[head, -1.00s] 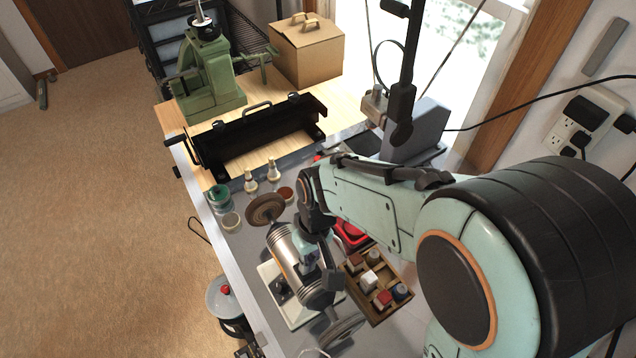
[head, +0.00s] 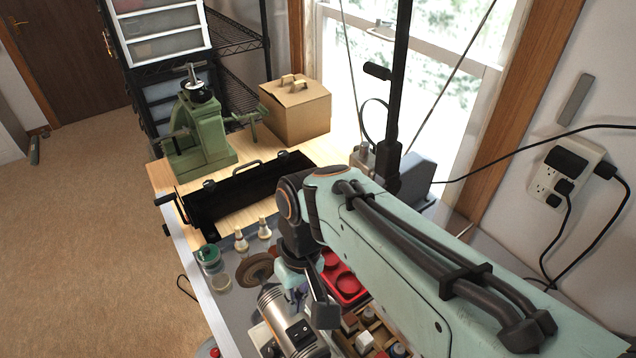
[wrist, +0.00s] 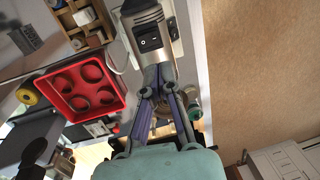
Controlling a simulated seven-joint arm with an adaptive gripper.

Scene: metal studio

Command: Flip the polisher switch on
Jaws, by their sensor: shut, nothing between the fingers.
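The polisher (head: 282,308) is a silver cylindrical motor on the bench, with a brown wheel (head: 255,270) at its far end. Its black switch plate (head: 299,331) faces up in the head view, and the plate also shows near the top of the wrist view (wrist: 149,42). Whether the switch is on or off is too small to tell. My gripper (head: 299,296) is over the motor beside the switch plate, partly hidden by my wrist. In the wrist view its fingers (wrist: 157,74) are shut together and empty, with the tips just below the plate. Contact cannot be judged.
A red tray with round wells (head: 342,280) and a wooden box of small blocks (head: 365,330) lie right of the polisher. Small bottles (head: 264,228) and a green-lidded jar (head: 208,256) stand beyond it. A black metal brake (head: 245,190) and a green press (head: 200,130) are farther back.

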